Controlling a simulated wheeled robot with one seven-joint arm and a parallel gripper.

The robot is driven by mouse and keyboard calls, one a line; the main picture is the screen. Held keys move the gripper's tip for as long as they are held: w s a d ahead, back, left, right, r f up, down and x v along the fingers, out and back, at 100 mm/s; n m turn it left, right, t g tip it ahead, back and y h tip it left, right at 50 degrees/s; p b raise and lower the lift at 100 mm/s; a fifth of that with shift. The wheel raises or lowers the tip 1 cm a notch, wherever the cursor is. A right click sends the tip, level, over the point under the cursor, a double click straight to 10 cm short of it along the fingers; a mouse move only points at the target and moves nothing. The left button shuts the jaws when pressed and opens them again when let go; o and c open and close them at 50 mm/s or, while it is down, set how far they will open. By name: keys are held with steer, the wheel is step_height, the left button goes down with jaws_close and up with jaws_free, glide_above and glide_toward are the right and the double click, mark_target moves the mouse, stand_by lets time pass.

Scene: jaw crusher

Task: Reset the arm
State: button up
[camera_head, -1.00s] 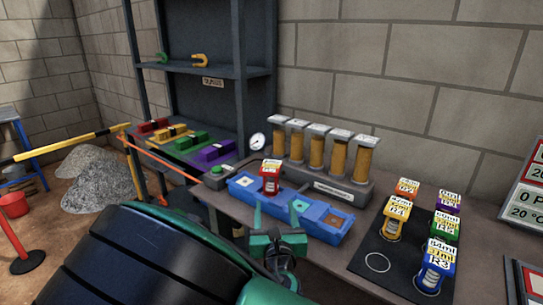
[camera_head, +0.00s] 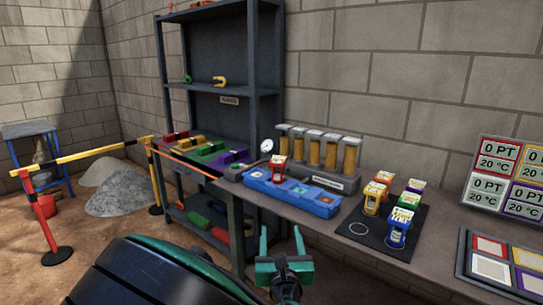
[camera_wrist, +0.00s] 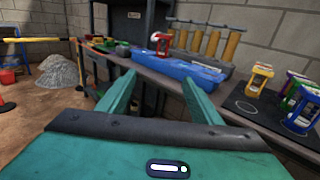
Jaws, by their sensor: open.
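My gripper (camera_head: 282,248) is open and empty in the head view, in front of the workbench and below its front edge. Its two teal fingers point up and stand apart. In the wrist view my gripper (camera_wrist: 158,95) shows both fingers spread, with nothing between them. The bench and the blue tray lie beyond the fingertips. My dark, ribbed arm fills the bottom of the head view.
A blue tray (camera_head: 328,209) on the bench holds a red canister (camera_head: 278,169). A black mat (camera_head: 365,241) with several coloured canisters lies to its right. A dark shelf (camera_head: 262,50) stands behind. A barrier (camera_head: 97,148) and gravel pile (camera_head: 118,193) are left.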

steer(key=w+d+f+m+g+h, duration=0.15)
steer(key=d+m+g+h, duration=0.5)
steer(key=d+m, duration=1.1)
steer(key=s+d+f+m+g+h, duration=0.2)
steer(key=s+d+m+g, duration=0.15)
steer(key=d, duration=0.65)
steer(key=s+d+f+m+g+h, duration=0.1)
steer(key=s+d+m+g, duration=0.3)
steer(key=d, duration=0.5)
steer(key=s+d+m+g+y, duration=0.2)
steer(key=s+d+m, duration=0.15)
steer(key=s, duration=0.25)
steer(key=s+d+m+g+y, duration=0.1)
steer(key=s+d+m, duration=0.1)
steer(key=s+m, duration=0.35)
steer(key=s+a+r+m+y, duration=0.1)
steer(key=s+r+m+y, duration=0.2)
steer(key=s, duration=0.4)
steer(key=s+a+r+m+g+y, duration=0.1)
steer(key=s+a+r+m+y, duration=0.1)
steer(key=s, duration=0.6)
step_height(320, 180, up, 2)
steer(key=m+y, duration=0.1)
steer(key=m, duration=0.2)
steer(key=shift+s+a+m, duration=0.15)
steer(key=shift+a+m, duration=0.05)
steer(key=shift+m, duration=0.2)
